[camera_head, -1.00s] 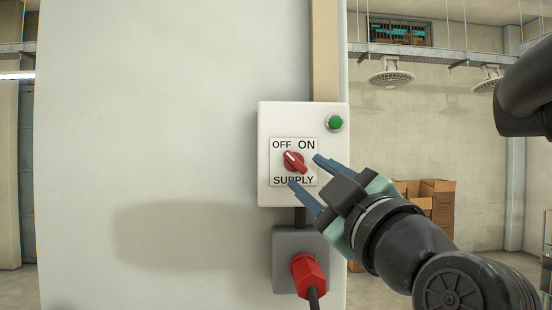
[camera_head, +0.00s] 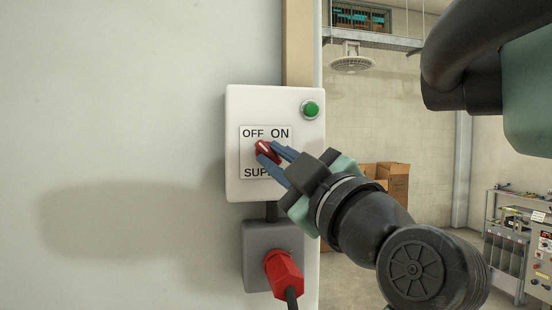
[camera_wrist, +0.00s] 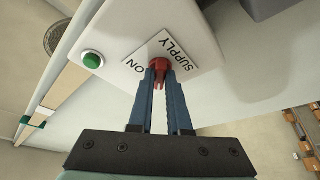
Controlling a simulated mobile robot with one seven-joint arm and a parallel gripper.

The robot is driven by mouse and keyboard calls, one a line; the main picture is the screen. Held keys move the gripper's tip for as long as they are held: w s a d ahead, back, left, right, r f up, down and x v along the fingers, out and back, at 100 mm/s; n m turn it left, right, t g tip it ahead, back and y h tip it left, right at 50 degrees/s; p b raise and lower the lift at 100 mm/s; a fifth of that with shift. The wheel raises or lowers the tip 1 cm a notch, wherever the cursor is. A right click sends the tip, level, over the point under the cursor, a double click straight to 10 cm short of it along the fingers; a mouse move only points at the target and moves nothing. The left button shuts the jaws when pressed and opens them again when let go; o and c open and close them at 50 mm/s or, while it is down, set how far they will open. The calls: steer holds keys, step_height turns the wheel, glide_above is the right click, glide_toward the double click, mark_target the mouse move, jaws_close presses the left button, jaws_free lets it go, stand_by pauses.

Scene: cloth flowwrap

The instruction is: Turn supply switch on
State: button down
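The red supply switch knob (camera_head: 263,147) sits on a white control box (camera_head: 236,110), between a label reading OFF at left, ON at right and SUPPLY below, the last partly hidden. Its pale pointer mark tilts up and left, toward OFF. My gripper (camera_head: 267,152) is at the knob, one blue finger above right and one below left. In the wrist view the red knob (camera_wrist: 160,66) sits between the two fingertips, which are close together and appear to touch its sides. My gripper (camera_wrist: 161,76) looks closed on it.
A green button (camera_head: 311,109) is at the box's upper right. Below hangs a grey socket box (camera_head: 257,240) with a red plug (camera_head: 284,272) and dark cable. Cardboard boxes (camera_head: 392,180) and a rack (camera_head: 505,240) stand far behind at right.

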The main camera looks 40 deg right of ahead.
steer(key=shift+m+b, duration=0.3)
steer(key=m+h+b, duration=0.2)
steer(key=m, duration=0.1)
steer(key=shift+a+f, duration=0.15)
steer(key=shift+f, duration=0.05)
steer(key=m+h, duration=0.1)
steer(key=m, duration=0.1)
steer(key=m+h+b, duration=0.1)
steer(key=m, duration=0.2)
steer(key=m+h+b, duration=0.1)
steer(key=m, duration=0.2)
steer(key=shift+w+a+r+g+h, duration=0.1)
steer(key=shift+w+a+g+h, duration=0.1)
steer(key=shift+g+h, duration=0.2)
steer(key=m+g+h, duration=0.1)
steer(key=m, duration=0.2)
steer(key=m+g+h, duration=0.1)
steer(key=m, duration=0.3)
steer(key=shift+w+a+r+h, duration=0.1)
steer(key=shift+a+h, duration=0.1)
steer(key=shift+h, duration=0.2)
steer(key=m+g, duration=0.1)
steer(key=m, duration=0.2)
steer(key=m+g+h, duration=0.1)
steer(key=m+g, duration=0.1)
steer(key=m, duration=0.1)
steer(key=shift+r+m+h, duration=0.1)
steer(key=shift+m+h, duration=0.2)
